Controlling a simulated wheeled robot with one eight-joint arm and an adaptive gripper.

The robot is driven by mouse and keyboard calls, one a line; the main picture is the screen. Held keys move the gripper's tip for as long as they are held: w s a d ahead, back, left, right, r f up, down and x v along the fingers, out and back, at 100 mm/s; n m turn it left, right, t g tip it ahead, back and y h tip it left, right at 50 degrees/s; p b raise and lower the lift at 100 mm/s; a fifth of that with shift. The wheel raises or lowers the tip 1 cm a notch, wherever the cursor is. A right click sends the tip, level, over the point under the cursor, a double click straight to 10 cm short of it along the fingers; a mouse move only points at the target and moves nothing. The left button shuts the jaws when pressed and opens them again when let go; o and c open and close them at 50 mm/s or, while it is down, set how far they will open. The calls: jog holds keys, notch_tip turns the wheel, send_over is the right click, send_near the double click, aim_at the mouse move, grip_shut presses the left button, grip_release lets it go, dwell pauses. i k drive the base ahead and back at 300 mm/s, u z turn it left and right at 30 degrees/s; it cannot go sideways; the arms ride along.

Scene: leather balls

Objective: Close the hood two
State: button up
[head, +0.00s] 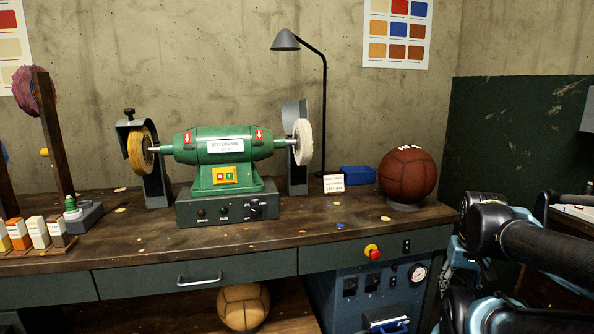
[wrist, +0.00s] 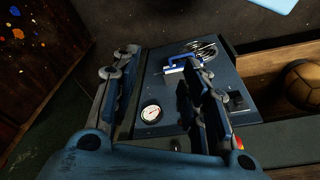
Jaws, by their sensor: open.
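A green bench grinder (head: 225,150) stands on the wooden workbench in the head view. Its left grey hood (head: 153,180) stands behind a yellow wheel (head: 138,148), with a dark knob at its top. Its right grey hood (head: 294,112) stands behind a white wheel (head: 303,143). No label shows which hood is number two. My gripper (wrist: 156,72) is open and empty in the wrist view, over the blue cabinet front with the gauge, away from both hoods. In the head view my arm is at the lower right; the gripper cannot be made out there.
A brown ball (head: 407,174), a blue tray (head: 358,176), a small sign (head: 333,184) and a desk lamp (head: 324,100) stand right of the grinder. The blue cabinet (head: 365,300) has a red button and gauge. A tan ball (head: 242,307) lies below the bench.

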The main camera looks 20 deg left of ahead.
aim_at(291, 110)
jog(key=z, duration=1.35)
jog(key=k, duration=1.45)
jog(key=u, duration=1.65)
jog(key=i, duration=1)
